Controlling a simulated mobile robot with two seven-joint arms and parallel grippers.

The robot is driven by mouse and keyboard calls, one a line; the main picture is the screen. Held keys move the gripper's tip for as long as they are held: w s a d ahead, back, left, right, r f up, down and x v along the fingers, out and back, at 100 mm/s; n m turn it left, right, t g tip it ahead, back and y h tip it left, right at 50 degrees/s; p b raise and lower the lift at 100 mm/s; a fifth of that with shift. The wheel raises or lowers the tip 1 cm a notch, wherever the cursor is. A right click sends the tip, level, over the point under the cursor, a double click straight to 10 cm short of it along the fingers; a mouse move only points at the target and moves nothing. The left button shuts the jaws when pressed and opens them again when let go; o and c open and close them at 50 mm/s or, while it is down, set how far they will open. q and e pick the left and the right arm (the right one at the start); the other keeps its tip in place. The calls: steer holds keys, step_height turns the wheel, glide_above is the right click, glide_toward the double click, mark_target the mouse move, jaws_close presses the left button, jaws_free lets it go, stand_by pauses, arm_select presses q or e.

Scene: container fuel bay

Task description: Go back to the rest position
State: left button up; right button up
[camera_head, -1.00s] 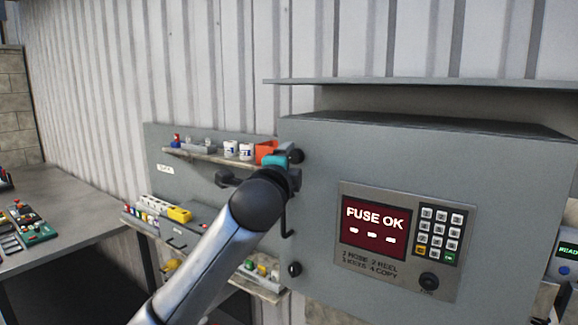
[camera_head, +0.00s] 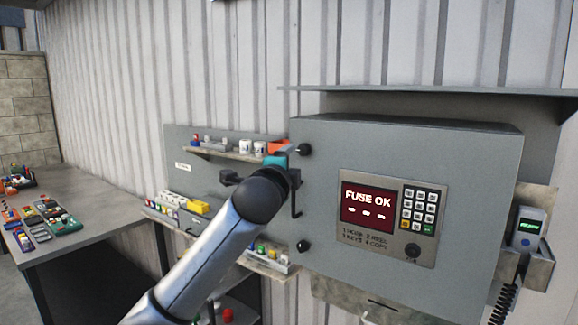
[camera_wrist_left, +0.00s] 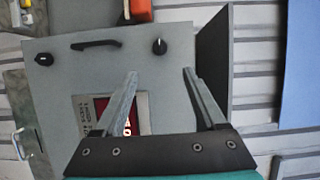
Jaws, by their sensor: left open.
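My left arm comes in from the lower left of the head view and reaches up toward the left edge of the grey cabinet (camera_head: 420,150). Its gripper is mostly hidden behind the dark wrist joint there. In the left wrist view my left gripper (camera_wrist_left: 160,75) shows two long grey fingers spread apart with nothing between them. Behind them is the cabinet front (camera_wrist_left: 75,70) with a dark handle (camera_wrist_left: 96,44) and a dark knob (camera_wrist_left: 159,46). My right gripper is in neither view.
The cabinet's panel has a red "FUSE OK" display (camera_head: 367,205) and a keypad (camera_head: 419,210). A handheld device (camera_head: 527,228) with a coiled cord hangs at the right. Shelves with small parts (camera_head: 236,155) are left of the cabinet. A grey table (camera_head: 100,205) stands at the far left.

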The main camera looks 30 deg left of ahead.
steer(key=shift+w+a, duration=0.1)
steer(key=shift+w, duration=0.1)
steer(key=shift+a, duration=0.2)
